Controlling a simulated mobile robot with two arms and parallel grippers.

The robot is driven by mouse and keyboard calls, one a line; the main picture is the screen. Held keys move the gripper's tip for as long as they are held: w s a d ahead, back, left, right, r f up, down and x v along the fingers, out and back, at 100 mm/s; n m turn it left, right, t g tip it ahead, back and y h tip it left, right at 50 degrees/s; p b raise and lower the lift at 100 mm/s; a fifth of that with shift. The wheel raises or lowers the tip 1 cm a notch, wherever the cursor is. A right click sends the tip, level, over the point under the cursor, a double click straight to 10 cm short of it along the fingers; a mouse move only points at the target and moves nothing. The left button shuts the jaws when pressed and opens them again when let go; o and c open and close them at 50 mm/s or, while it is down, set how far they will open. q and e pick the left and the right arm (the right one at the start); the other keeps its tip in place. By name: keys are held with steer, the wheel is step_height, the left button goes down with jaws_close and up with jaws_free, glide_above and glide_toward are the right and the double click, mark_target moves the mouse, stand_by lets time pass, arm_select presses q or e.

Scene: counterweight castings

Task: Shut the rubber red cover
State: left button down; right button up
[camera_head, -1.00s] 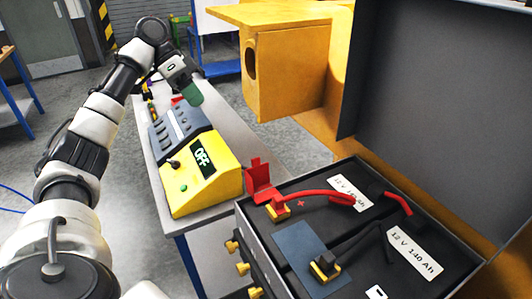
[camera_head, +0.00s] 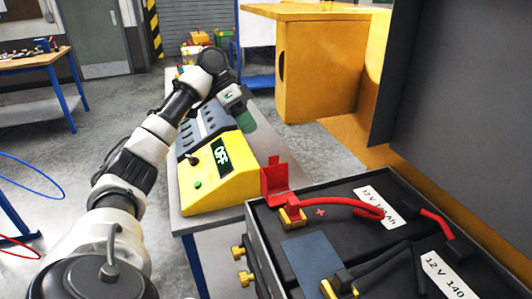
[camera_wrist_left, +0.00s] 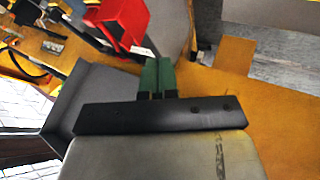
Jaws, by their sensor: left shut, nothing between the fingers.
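My left gripper (camera_head: 247,122) has green fingers and is shut and empty. It is in the air above and a little left of the cover in the head view, apart from it. In the left wrist view the green fingers (camera_wrist_left: 157,66) are together with nothing between them. A red object (camera_wrist_left: 118,20) shows beyond them; I cannot tell if it is the cover. My right gripper is out of view.
The black battery box (camera_head: 262,240) has a tall raised dark lid (camera_head: 450,100) at right. A yellow charger (camera_head: 215,180) reading OFF sits on a grey bench left of the box. A yellow housing (camera_head: 320,65) stands behind. A blue-grey plate (camera_head: 310,262) lies on the battery.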

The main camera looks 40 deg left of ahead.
mark_target(278, 168)
arm_select(q)
steer(key=d+f, duration=0.1)
steer(key=d, duration=0.1)
steer(key=d+f+p, duration=0.1)
steer(key=d, duration=0.1)
steer(key=s+d+f, duration=0.1)
steer(key=d, duration=0.2)
steer(key=shift+f, duration=0.3)
steer(key=shift+r+p, duration=0.15)
steer(key=shift+p, duration=0.2)
